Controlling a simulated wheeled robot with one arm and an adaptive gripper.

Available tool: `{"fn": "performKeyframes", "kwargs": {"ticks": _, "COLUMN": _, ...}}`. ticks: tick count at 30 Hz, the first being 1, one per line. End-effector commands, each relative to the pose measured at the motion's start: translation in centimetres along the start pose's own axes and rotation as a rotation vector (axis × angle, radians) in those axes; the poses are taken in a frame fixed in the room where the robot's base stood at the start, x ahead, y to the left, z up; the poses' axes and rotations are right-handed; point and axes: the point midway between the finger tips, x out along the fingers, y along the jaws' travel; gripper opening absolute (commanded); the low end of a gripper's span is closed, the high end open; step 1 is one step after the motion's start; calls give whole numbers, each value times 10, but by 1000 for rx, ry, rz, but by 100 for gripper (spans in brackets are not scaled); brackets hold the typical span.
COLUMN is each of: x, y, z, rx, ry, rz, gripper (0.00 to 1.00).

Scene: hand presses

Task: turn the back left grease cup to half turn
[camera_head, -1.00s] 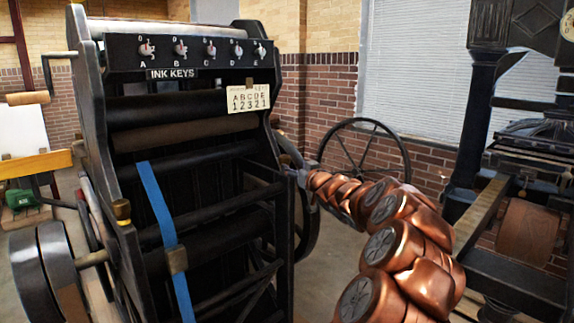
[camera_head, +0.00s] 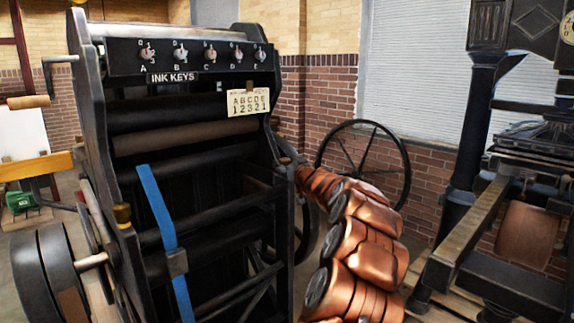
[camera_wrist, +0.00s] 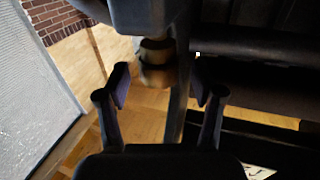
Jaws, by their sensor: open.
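A brass grease cup (camera_wrist: 157,74) hangs under a dark grey part of the press in the wrist view. My gripper (camera_wrist: 162,84) is open, with one finger on each side of the cup and a visible gap at both sides. I cannot tell whether the cup is at fingertip depth. In the head view my gripper and this cup are hidden behind my copper-coloured arm and the press. Another brass cup (camera_head: 122,214) sits on the near left side frame of the press. I cannot read the turn of either cup.
The black press (camera_head: 205,160) has a row of ink keys and a card (camera_head: 248,102) on its front. A spoked wheel (camera_head: 397,153) stands behind my arm. A second press (camera_head: 500,255) stands at the right. A brick wall closes the back.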

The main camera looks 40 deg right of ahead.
Motion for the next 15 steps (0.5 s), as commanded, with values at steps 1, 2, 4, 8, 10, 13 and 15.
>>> {"fn": "performKeyframes", "kwargs": {"ticks": 1, "x": 0, "y": 0, "z": 0, "rx": 0, "ry": 0, "rz": 0, "gripper": 67}}
{"fn": "performKeyframes", "kwargs": {"ticks": 2, "x": 0, "y": 0, "z": 0, "rx": 0, "ry": 0, "rz": 0, "gripper": 67}}
{"fn": "performKeyframes", "kwargs": {"ticks": 4, "x": 0, "y": 0, "z": 0, "rx": 0, "ry": 0, "rz": 0, "gripper": 67}}
{"fn": "performKeyframes", "kwargs": {"ticks": 8, "x": 0, "y": 0, "z": 0, "rx": 0, "ry": 0, "rz": 0, "gripper": 57}}
{"fn": "performKeyframes", "kwargs": {"ticks": 10, "x": 0, "y": 0, "z": 0, "rx": 0, "ry": 0, "rz": 0, "gripper": 49}}
{"fn": "performKeyframes", "kwargs": {"ticks": 13, "x": 0, "y": 0, "z": 0, "rx": 0, "ry": 0, "rz": 0, "gripper": 39}}
{"fn": "performKeyframes", "kwargs": {"ticks": 15, "x": 0, "y": 0, "z": 0, "rx": 0, "ry": 0, "rz": 0, "gripper": 32}}
